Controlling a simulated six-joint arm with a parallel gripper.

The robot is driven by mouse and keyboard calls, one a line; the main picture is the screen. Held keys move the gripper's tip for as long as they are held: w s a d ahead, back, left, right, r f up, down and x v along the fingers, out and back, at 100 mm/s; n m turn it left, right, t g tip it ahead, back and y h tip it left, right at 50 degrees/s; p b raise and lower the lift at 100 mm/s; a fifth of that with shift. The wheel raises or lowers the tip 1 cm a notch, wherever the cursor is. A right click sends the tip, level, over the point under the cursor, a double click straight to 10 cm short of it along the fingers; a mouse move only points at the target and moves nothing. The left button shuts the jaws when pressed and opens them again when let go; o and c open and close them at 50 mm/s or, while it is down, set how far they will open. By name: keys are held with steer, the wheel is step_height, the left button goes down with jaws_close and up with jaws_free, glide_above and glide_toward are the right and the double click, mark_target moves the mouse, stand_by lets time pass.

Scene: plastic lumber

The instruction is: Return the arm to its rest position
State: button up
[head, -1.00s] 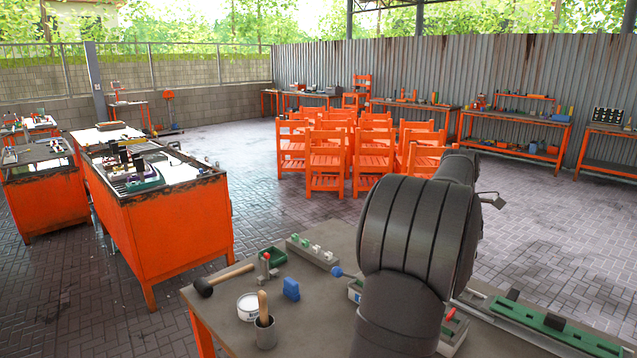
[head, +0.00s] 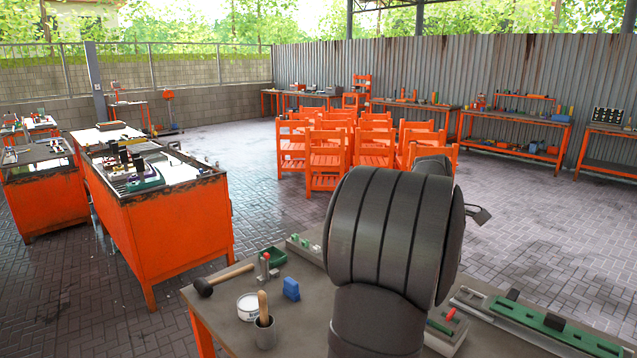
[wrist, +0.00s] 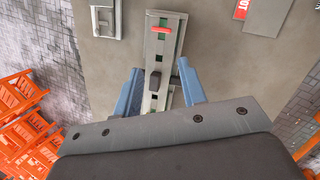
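My arm stands raised over the front right of the workbench (head: 300,330) in the head view and covers part of its top. My gripper (wrist: 160,88) shows in the wrist view with two blue fingers spread apart. Nothing is held between them. Below and beyond the fingers lies a long grey rail with green strips (wrist: 160,55), with a red piece across it and a dark block on it. The fingers are hidden behind my arm in the head view.
On the bench are a mallet (head: 204,287), a white tin (head: 248,307), a cup with a wooden handle (head: 265,335), a blue block (head: 291,289) and a green tray (head: 271,258). Orange chairs (head: 325,165) stand behind. An orange table (head: 180,230) is at left.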

steer(key=shift+s+a+m+h, duration=0.15)
steer(key=shift+a+m, duration=0.2)
steer(key=shift+m, duration=0.4)
steer(key=shift+s+a+m+h, duration=0.15)
steer(key=shift+a+m, duration=0.15)
steer(key=shift+m, duration=0.45)
steer(key=shift+w, duration=0.1)
steer(key=shift+w+d+n+y, duration=0.2)
steer(key=shift+d+n, duration=0.3)
steer(key=shift+n, duration=0.75)
steer(key=shift+w+d+n+y, duration=0.1)
steer(key=shift+d+n+y, duration=0.35)
steer(key=shift+n, duration=0.85)
steer(key=shift+w+d+n+y, duration=0.15)
steer(key=shift+d+n, duration=0.45)
steer(key=shift+n, duration=0.65)
